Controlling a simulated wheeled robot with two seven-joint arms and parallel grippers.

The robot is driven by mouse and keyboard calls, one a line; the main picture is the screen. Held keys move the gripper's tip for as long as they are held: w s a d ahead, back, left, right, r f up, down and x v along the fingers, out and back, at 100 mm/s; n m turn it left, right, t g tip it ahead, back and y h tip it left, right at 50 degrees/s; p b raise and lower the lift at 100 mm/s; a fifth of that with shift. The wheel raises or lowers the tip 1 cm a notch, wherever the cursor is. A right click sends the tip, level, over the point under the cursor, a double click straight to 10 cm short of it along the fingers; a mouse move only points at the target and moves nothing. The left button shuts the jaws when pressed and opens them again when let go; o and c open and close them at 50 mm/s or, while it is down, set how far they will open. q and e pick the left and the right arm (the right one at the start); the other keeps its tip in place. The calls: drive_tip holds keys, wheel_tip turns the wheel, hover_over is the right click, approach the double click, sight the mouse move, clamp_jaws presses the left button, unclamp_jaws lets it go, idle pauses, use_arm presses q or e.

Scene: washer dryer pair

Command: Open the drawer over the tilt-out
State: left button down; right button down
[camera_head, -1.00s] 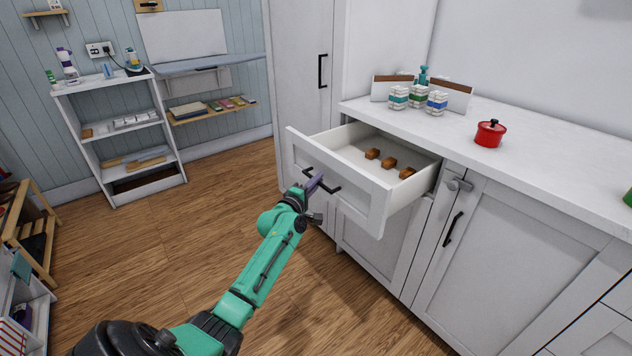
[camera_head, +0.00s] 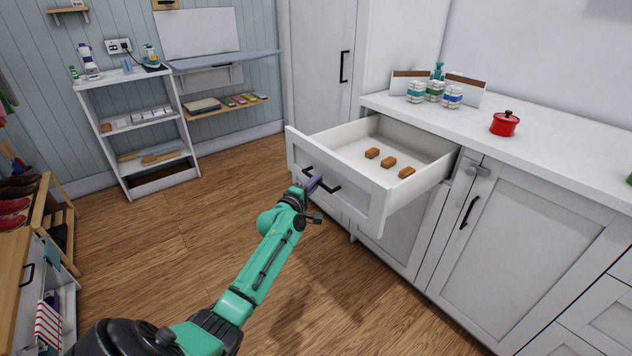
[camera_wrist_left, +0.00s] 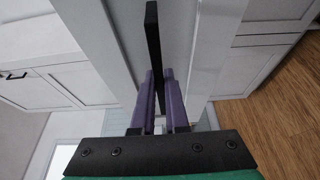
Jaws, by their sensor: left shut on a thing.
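The white drawer (camera_head: 338,190) is pulled well out of the counter, above a lower panel (camera_head: 385,238) that looks closed. Several small brown blocks (camera_head: 388,162) lie inside it. Its black bar handle (camera_head: 333,188) is on the front; it also shows in the left wrist view (camera_wrist_left: 152,35). My left gripper (camera_head: 314,184), with purple fingers, is shut on this handle. In the left wrist view the fingers (camera_wrist_left: 161,95) stand on both sides of the bar. My right gripper is not in view.
The white counter (camera_head: 560,150) holds a red pot (camera_head: 505,124) and several striped jars (camera_head: 435,91). A closed cabinet door (camera_head: 490,240) is right of the drawer. A white shelf unit (camera_head: 145,130) stands at the back left. Wooden floor (camera_head: 180,245) is clear in the middle.

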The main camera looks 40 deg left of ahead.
use_arm(q)
drive_tip(key=c, duration=0.9)
unclamp_jaws()
drive_tip(key=s, duration=0.4)
drive_tip(key=s+d+p, duration=0.1)
drive_tip(key=s, duration=0.9)
drive_tip(key=shift+s+d, duration=0.2)
drive_tip(key=shift+d, duration=0.05)
drive_tip(key=shift+f, duration=0.15)
